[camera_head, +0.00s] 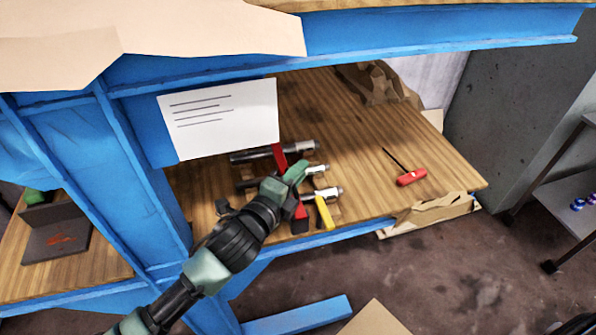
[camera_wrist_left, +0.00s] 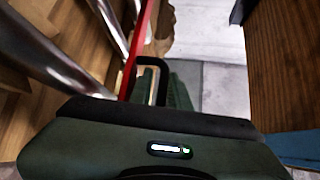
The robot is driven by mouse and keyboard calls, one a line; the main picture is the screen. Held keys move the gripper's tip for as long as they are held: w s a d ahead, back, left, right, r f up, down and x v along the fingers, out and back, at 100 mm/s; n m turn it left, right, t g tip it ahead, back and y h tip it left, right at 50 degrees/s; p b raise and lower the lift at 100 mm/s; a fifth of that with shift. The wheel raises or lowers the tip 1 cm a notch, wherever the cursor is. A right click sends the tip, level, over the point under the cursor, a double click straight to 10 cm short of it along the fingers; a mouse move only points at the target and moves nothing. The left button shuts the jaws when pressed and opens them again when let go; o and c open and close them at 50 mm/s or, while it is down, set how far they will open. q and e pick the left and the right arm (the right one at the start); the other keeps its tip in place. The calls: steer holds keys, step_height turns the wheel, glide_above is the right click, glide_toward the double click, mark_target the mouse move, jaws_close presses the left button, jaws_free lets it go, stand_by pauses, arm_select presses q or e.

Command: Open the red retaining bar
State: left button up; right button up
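The red retaining bar (camera_head: 279,157) lies across several dark and silver cylinders (camera_head: 303,147) on the wooden shelf. A red piece (camera_head: 300,218) shows again at the front, beyond my gripper. In the left wrist view the red bar (camera_wrist_left: 138,45) runs up from close beside the finger parts, with shiny cylinders (camera_wrist_left: 45,45) to its left. My left gripper (camera_head: 298,172) is over the middle of the bar and hides part of it. The finger parts also show in the left wrist view (camera_wrist_left: 157,85); whether they touch or grip the bar is unclear. My right gripper is out of view.
A yellow piece (camera_head: 324,213) is at the shelf front. A red-handled screwdriver (camera_head: 411,177) lies to the right, with bare wood between. A white paper sheet (camera_head: 220,117) hangs at left. The blue upper beam (camera_head: 400,45) and post (camera_head: 140,190) bound the space.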

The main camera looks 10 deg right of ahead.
arm_select(q)
jaws_close()
stand_by(1.4)
